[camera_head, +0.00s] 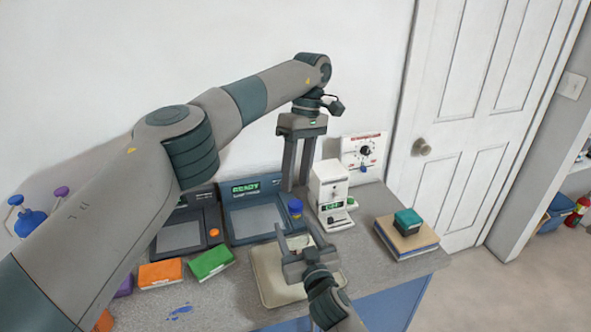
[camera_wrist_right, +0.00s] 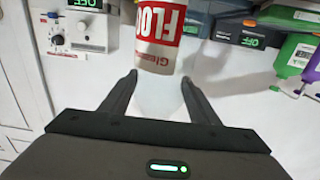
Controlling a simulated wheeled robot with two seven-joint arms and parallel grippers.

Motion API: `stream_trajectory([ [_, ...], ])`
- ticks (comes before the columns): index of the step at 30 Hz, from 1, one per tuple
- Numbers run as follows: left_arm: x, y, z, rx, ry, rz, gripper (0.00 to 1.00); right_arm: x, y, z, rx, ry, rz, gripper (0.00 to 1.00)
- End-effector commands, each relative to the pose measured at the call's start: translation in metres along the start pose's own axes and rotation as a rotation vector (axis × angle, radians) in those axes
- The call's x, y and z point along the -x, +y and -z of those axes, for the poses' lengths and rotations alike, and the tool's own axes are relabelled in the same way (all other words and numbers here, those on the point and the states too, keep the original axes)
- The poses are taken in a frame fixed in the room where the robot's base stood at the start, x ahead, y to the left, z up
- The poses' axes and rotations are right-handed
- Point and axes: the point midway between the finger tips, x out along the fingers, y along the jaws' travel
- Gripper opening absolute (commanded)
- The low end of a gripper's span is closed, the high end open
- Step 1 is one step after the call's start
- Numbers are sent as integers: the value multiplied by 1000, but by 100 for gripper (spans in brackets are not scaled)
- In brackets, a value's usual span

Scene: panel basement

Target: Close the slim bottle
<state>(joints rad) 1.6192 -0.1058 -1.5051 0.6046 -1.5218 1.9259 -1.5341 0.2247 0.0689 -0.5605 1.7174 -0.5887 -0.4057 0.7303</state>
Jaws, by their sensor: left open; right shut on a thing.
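The slim bottle shows in the right wrist view (camera_wrist_right: 160,40) with a red and white label, its lower part pale, between the fingers of my right gripper (camera_wrist_right: 160,80). In the head view my right gripper (camera_head: 294,227) is shut on this bottle above the front of the bench. A blue cap (camera_head: 295,207) shows at the bottle's top in the head view; I cannot tell whether it is seated. My left gripper (camera_head: 295,187) points down with open fingers, its tips just above the cap. I see nothing between them.
A pale tray (camera_head: 262,277) lies under my right gripper. Behind are a blue READY device (camera_head: 238,215) and a white device (camera_head: 331,190). Orange (camera_head: 160,274) and green (camera_head: 211,262) boxes sit left; books (camera_head: 405,238) with a teal box (camera_head: 408,221) sit right.

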Motion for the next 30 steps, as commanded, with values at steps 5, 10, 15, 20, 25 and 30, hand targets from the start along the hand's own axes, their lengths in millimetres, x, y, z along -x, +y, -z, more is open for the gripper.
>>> stream_trajectory([
  [5,2,0,1,247,7,-23,42,0,0,-1,0,-1,0,0],
  [10,3,0,2,485,7,-46,42,0,0,-1,0,-1,0,0],
  [15,5,-1,1,721,1,-71,42,0,0,-1,0,-1,0,0],
  [20,6,-2,1,946,-11,-93,42,0,0,-1,0,-1,0,0],
  [25,8,-3,1,1183,-31,-117,42,0,0,-1,0,-1,0,0],
  [30,10,-4,0,1419,-57,-137,42,0,0,-1,0,-1,0,0],
])
